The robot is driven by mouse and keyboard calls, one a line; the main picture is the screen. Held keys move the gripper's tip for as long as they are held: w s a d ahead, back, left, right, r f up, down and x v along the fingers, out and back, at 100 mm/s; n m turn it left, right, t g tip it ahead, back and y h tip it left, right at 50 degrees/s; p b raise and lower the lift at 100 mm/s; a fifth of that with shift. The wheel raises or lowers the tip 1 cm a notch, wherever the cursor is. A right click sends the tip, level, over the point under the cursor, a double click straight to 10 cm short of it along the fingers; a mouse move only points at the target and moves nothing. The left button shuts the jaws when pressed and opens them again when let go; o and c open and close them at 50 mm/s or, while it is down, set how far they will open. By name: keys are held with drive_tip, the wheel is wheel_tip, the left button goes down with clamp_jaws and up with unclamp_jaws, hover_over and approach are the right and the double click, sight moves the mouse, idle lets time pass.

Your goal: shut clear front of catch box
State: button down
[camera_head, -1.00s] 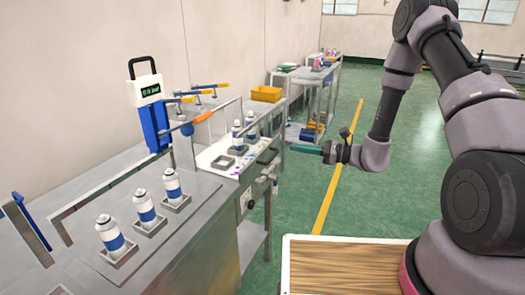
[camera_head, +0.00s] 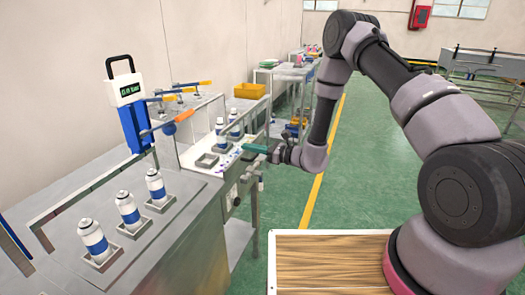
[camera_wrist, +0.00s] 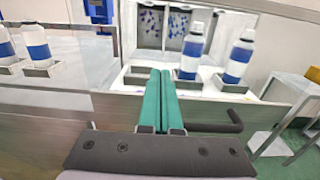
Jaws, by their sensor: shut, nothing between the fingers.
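The catch box (camera_head: 190,157) is a white-floored tray with a speckled back wall, on the bench left of my gripper. Two white cans with blue bands stand in its holders; one (camera_wrist: 240,55) shows clearly in the wrist view. I cannot make out the clear front as a separate panel, nor its angle. A dark bar handle (camera_wrist: 215,126) shows at the near side of the box, right of my fingers. My gripper (camera_head: 245,147) is shut and empty, its teal fingertips (camera_wrist: 160,72) at the box's open near side. Contact cannot be told.
Several cans, one (camera_head: 127,210) among them, stand in square holders on the near bench. A blue device with a display (camera_head: 132,90) and an orange-handled clamp (camera_head: 184,116) stand by the box. A yellow bin (camera_head: 250,91) is behind. The green floor to the right is free.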

drive_tip(key=shift+w+a, duration=0.2)
drive_tip(key=shift+a, duration=0.45)
drive_tip(key=shift+a, duration=0.15)
drive_tip(key=x, duration=1.8)
drive_tip(key=shift+w+a, duration=0.1)
drive_tip(key=shift+a, duration=0.25)
drive_tip(key=shift+a+r, duration=0.1)
drive_tip(key=shift+r, duration=0.1)
